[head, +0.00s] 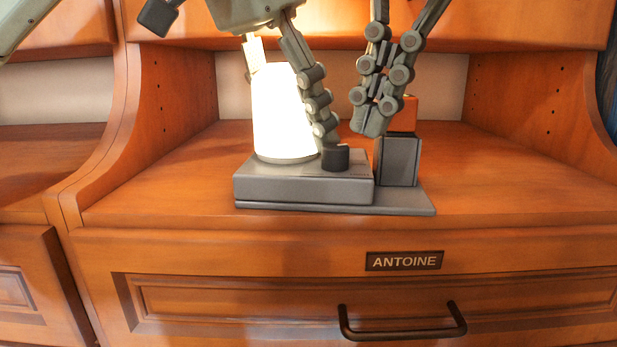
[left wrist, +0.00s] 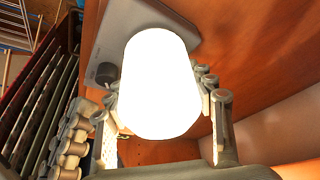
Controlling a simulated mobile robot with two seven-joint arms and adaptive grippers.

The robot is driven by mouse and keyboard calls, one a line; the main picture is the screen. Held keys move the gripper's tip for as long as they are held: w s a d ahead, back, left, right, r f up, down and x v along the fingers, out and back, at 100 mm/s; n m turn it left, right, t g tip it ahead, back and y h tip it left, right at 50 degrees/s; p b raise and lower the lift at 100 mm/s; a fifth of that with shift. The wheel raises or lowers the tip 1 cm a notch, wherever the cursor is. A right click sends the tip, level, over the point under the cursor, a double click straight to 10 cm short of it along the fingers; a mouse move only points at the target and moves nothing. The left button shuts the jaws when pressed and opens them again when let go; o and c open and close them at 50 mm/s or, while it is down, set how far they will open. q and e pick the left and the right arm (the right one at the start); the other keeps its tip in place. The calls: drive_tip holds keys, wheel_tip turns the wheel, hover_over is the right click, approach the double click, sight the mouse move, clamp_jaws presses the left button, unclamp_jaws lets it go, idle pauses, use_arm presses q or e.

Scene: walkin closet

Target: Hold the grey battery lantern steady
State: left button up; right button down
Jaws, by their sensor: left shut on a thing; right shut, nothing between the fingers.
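The grey battery lantern has a flat grey base (head: 300,190), a glowing white shade (head: 283,115) and a dark knob (head: 335,157). It stands upright on the wooden shelf. My left gripper (head: 290,105) is shut on the shade, with fingers on both sides; in the left wrist view the shade (left wrist: 160,80) fills the space between them. An orange block (head: 404,117) with a grey front part (head: 398,160) stands at the base's right end. My right gripper (head: 372,125) is shut and empty, in front of the block's upper left; I cannot tell whether they touch.
The shelf (head: 520,180) is bare to the right of the lantern. Wooden side panels bound the bay. Below is a drawer with a dark handle (head: 402,333) and an "ANTOINE" label (head: 404,260).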

drive_tip(key=shift+w+a+v, duration=0.1)
drive_tip(key=shift+a+v, duration=0.1)
drive_tip(key=shift+v, duration=0.7)
drive_tip(key=shift+w+a+v, duration=0.1)
drive_tip(key=shift+a+v, duration=0.1)
drive_tip(key=shift+v, duration=0.75)
drive_tip(key=shift+r, duration=0.1)
use_arm(q)
drive_tip(key=o, duration=1.7)
drive_tip(key=v, duration=1.2)
drive_tip(key=x, duration=1.1)
drive_tip(key=shift+d+f, duration=0.1)
drive_tip(key=shift+f, duration=0.15)
